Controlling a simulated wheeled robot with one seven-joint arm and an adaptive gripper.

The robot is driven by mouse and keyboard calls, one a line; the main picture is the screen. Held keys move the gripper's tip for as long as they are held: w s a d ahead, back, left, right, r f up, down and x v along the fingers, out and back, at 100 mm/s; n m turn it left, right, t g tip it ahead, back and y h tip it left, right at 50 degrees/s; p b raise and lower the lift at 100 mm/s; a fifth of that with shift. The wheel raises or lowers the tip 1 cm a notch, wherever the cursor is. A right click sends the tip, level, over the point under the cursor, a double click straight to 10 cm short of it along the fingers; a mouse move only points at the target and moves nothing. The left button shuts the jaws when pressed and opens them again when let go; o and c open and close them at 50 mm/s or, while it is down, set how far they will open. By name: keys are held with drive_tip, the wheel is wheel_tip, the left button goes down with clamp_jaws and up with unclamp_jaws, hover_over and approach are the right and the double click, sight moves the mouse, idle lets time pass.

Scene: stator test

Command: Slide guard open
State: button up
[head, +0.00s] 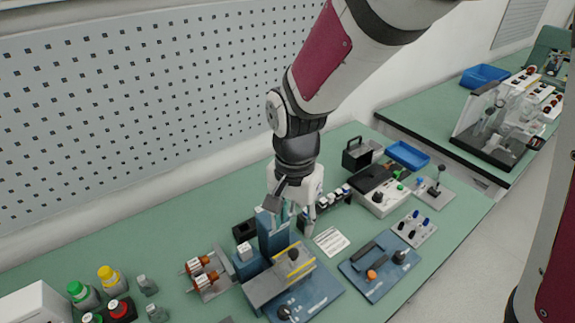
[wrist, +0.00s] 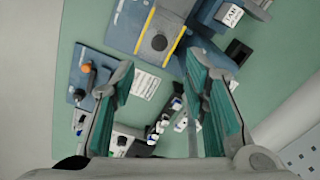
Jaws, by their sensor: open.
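The likely guard is a grey sliding cover (head: 280,278) with a yellow edge stripe and a black knob (head: 293,254). It sits on a blue machine base (head: 318,294) beside a blue upright column (head: 272,232). In the wrist view the cover (wrist: 157,22) and its knob (wrist: 159,42) show at the top middle. My gripper (head: 298,216) is above the bench, just behind the cover and close to the column. How far the cover is slid is unclear.
A blue fixture plate (head: 380,265) with an orange knob lies to the right, beside a white card (head: 331,241). Copper-wound parts (head: 204,273) stand left. A row of small white-labelled items (head: 335,196) is behind my gripper. Bare green bench (head: 170,235) lies left.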

sight(293, 253)
wheel_tip(293, 253, down, 10)
drive_tip(key=shift+d+r, duration=0.1)
drive_tip(key=shift+r, duration=0.15)
clamp_jaws()
